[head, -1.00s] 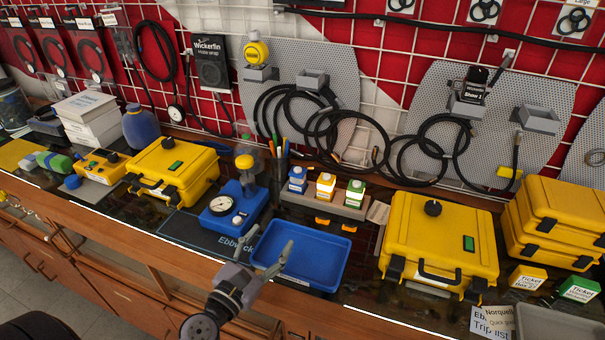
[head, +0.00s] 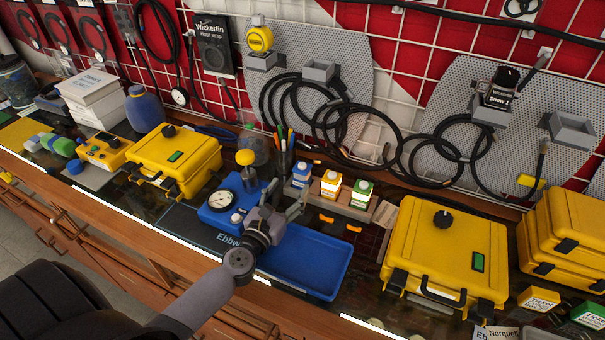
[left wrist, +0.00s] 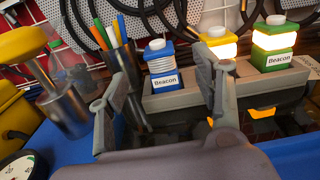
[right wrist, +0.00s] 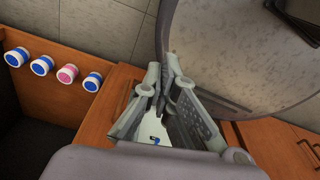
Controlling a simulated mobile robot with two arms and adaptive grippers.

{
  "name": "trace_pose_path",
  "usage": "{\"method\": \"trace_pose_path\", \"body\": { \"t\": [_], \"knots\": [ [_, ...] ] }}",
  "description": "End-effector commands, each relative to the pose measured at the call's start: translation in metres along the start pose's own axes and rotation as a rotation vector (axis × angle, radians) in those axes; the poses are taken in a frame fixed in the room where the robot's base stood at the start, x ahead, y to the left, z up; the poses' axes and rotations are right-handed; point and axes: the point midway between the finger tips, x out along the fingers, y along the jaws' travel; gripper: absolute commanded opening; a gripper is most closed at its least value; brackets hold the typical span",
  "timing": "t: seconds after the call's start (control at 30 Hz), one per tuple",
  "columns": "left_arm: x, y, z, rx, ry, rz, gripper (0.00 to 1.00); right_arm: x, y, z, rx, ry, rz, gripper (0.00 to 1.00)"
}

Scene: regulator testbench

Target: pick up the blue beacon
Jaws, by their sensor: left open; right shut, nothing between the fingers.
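The blue beacon (head: 300,174) stands upright at the left end of a grey rack, beside a yellow beacon (head: 331,184) and a green beacon (head: 361,191). In the left wrist view the blue beacon (left wrist: 161,68) has a white cap and a "Beacon" label and appears between the fingers, farther off. The yellow and green ones glow. My left gripper (head: 285,196) is open and empty, over the blue tray's back left corner, short of the rack and apart from the beacon. My right gripper (right wrist: 158,82) is shut and empty, away from the beacons; the head view does not show it.
The blue tray (head: 318,280) lies in front of the rack (left wrist: 195,94). A blue gauge unit with a yellow knob (head: 245,157) stands left of my left gripper. A pen cup (head: 283,157) is behind it. A yellow case (head: 447,245) stands at the right.

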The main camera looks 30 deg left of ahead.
Motion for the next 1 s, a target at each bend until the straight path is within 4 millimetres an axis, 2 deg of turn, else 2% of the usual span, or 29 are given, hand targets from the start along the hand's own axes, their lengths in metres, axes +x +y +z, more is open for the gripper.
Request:
{"method": "trace_pose_path", "body": {
  "t": [0.1, 0.27, 0.47, 0.7, 0.83, 1.0],
  "knots": [
    [0.022, 0.0, 0.002, 0.002, -0.001, 0.0, 0.6, -0.005, 0.002, -0.011, 0.0, 0.016, 0.002, 0.0],
    [0.038, 0.0, 0.0, 0.001, 0.0, -0.001, 0.6, -0.006, 0.003, -0.021, 0.001, 0.032, 0.003, 0.0],
    [0.05, 0.001, 0.002, 0.002, -0.001, 0.0, 0.6, -0.008, 0.002, -0.021, 0.001, 0.031, 0.002, 0.0],
    [0.084, 0.002, 0.002, 0.001, -0.001, 0.0, 0.6, -0.011, 0.001, -0.015, 0.001, 0.022, 0.001, 0.0],
    [0.092, 0.002, 0.002, 0.002, -0.001, 0.0, 0.6, -0.011, 0.001, -0.013, 0.001, 0.019, 0.001, 0.0],
    [0.093, 0.002, 0.001, 0.001, 0.001, 0.0, 0.6, -0.011, 0.001, -0.013, 0.001, 0.019, 0.0, 0.0]
  ]
}}
